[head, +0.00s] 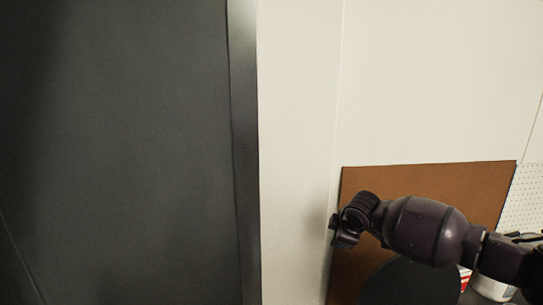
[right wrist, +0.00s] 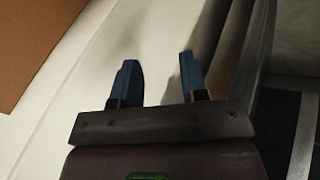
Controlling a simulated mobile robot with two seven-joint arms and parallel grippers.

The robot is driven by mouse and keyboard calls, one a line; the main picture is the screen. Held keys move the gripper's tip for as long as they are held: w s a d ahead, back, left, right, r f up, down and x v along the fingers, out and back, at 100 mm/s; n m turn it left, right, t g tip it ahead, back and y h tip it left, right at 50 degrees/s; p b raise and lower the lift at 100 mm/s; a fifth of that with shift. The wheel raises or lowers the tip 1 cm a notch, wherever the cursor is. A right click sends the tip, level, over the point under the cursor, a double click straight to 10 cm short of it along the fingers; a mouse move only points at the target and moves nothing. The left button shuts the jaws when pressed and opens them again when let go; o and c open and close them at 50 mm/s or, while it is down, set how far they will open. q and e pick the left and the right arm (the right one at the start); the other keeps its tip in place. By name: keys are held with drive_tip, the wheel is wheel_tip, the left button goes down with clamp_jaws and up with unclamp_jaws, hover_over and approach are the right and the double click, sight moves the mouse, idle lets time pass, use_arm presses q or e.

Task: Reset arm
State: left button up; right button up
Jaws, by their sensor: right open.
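My right arm (head: 425,230) comes in from the lower right in the head view, and its far end is close to the pale wall. In the right wrist view my right gripper (right wrist: 157,75) is open. Its two blue fingers stand apart with nothing between them, and the pale wall shows behind. My left gripper is in neither view.
A dark grey panel (head: 120,140) with a metal edge strip (head: 244,150) fills the left of the head view. The pale wall (head: 430,80) is bare above a brown board (head: 420,178). A white perforated panel (head: 528,195) is at the far right.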

drive_tip(key=s+a+f+m+t+y, duration=0.3)
drive_tip(key=s+a+t+y, duration=0.3)
drive_tip(key=s+a, duration=0.4)
drive_tip(key=s+d+f+m+h+b, duration=0.1)
drive_tip(key=s+d+f+m+h, duration=0.1)
drive_tip(key=s+d+f, duration=0.4)
drive_tip(key=s+d+f+m+h, duration=0.3)
drive_tip(key=s+d+f+m, duration=0.2)
drive_tip(key=s, duration=0.9)
drive_tip(key=s+d+f+m+h+b, duration=0.1)
drive_tip(key=s+d+f+m+h, duration=0.1)
drive_tip(key=s+d+f, duration=0.5)
drive_tip(key=s+f+m, duration=0.1)
drive_tip(key=s+f, duration=0.2)
drive_tip(key=shift+s+d+f+m+g+h+b, duration=0.15)
drive_tip(key=shift+s+d+m+g+h+b, duration=0.15)
drive_tip(key=shift+s+d+m, duration=0.1)
